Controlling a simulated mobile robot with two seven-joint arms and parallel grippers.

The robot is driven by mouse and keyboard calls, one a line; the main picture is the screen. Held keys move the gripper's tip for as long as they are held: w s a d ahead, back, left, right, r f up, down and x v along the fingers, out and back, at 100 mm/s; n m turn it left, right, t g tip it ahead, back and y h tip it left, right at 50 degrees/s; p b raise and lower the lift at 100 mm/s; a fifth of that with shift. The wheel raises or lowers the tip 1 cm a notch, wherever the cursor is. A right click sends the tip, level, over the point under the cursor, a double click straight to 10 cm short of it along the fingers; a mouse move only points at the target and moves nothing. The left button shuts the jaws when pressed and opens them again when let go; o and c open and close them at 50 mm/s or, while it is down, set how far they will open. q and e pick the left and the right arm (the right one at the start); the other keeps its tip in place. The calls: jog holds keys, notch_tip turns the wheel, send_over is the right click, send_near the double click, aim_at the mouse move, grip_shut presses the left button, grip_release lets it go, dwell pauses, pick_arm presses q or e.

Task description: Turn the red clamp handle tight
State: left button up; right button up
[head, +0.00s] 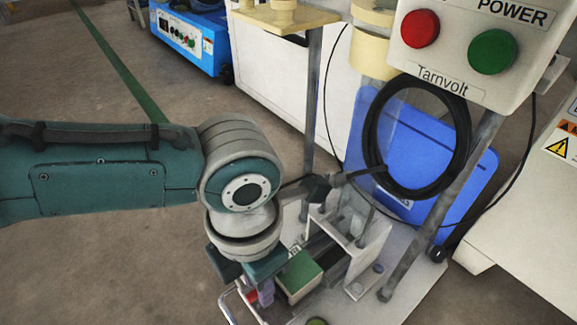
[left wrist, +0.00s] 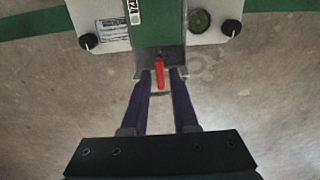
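The red clamp handle (left wrist: 159,74) points out from below the green block (left wrist: 158,28) in the left wrist view. My left gripper (left wrist: 161,80) is open, with one dark finger on each side of the handle. Gaps show between the handle and both fingers. In the head view my left gripper (head: 262,294) hangs down in front of the green block (head: 299,276) of the test stand. There only a small bit of red (head: 252,296) shows beside it, and my wrist and fingers hide the rest. My right gripper is in neither view.
The stand's base plate (head: 385,312) carries metal posts and a control box (head: 455,50) with red and green buttons. The floor at left is clear.

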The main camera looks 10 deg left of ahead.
pick_arm(q)
notch_tip(320, 180, up, 7)
jog(key=p, duration=0.6)
jog(key=shift+f, duration=0.1)
